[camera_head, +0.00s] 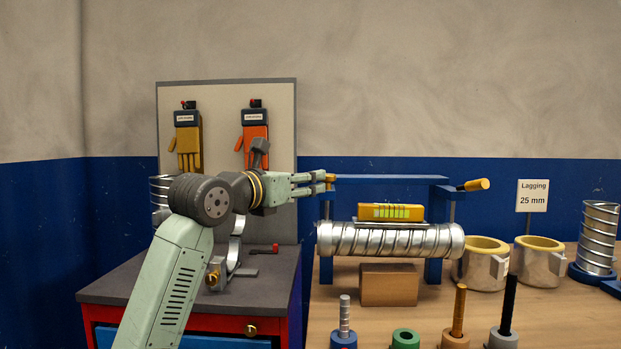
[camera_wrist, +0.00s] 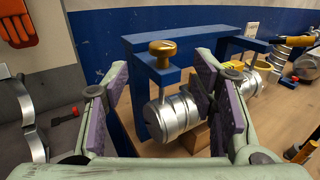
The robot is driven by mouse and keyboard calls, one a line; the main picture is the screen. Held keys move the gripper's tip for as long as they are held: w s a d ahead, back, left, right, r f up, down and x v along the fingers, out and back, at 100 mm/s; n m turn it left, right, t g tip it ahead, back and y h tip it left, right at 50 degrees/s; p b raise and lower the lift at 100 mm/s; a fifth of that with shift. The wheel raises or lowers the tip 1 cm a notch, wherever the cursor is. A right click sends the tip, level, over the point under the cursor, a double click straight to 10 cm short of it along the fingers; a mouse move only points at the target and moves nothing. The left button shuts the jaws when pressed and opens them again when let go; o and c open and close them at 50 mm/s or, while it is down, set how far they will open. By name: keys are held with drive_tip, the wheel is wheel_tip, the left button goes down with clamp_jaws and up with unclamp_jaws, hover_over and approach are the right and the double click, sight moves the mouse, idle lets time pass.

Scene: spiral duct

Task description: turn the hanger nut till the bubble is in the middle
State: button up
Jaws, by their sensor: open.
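The hanger nut, a brass knob (camera_wrist: 163,50) on a threaded rod, stands above the near end of the blue frame (camera_wrist: 190,38) in the wrist view. My gripper (camera_wrist: 163,68) is open, with a purple-padded finger on either side of the nut and a gap to each. In the head view my gripper (camera_head: 326,181) is at the frame's left end, largely hiding the nut. The silver spiral duct (camera_head: 390,240) hangs below, looking roughly level. A yellow spirit level (camera_head: 408,212) with a green vial sits on it; I cannot make out the bubble's place.
A wooden block (camera_head: 389,285) stands under the duct. An orange-yellow handle (camera_head: 475,185) sticks out at the frame's right end. Lagging rings (camera_head: 483,262) stand to the right, and several upright pegs line the bench front. A glove board (camera_head: 226,130) stands behind my arm.

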sight(328, 176)
drive_tip(key=p+x, duration=0.2)
drive_tip(key=x, duration=0.7)
drive_tip(key=shift+s+d+r+p, duration=0.15)
drive_tip(key=shift+p, duration=0.2)
drive_tip(key=shift+w+d, duration=0.3)
drive_tip(key=shift+w, duration=0.15)
drive_tip(key=shift+c, duration=0.4)
drive_tip(key=c, duration=1.1)
